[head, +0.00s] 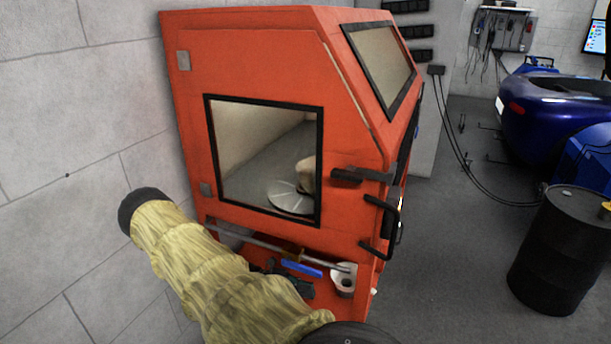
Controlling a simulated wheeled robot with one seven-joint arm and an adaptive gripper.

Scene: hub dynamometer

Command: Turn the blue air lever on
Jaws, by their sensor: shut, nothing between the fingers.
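The blue air lever (302,268) shows in the head view, low on the side of the orange cabinet. It lies nearly along the thin metal pipe (258,243) that runs below the cabinet's side window. My gripper (306,289) is the dark shape just below and left of the lever, partly hidden behind my yellow-sleeved arm. It is shut and empty. Whether its fingertips touch the lever cannot be told from this view.
The orange cabinet (265,65) stands beside a grey block wall (75,110). A black handle (383,228) juts from its right edge. A pale round fitting (343,278) sits right of the lever. A black drum (562,250) stands at right, with clear floor between.

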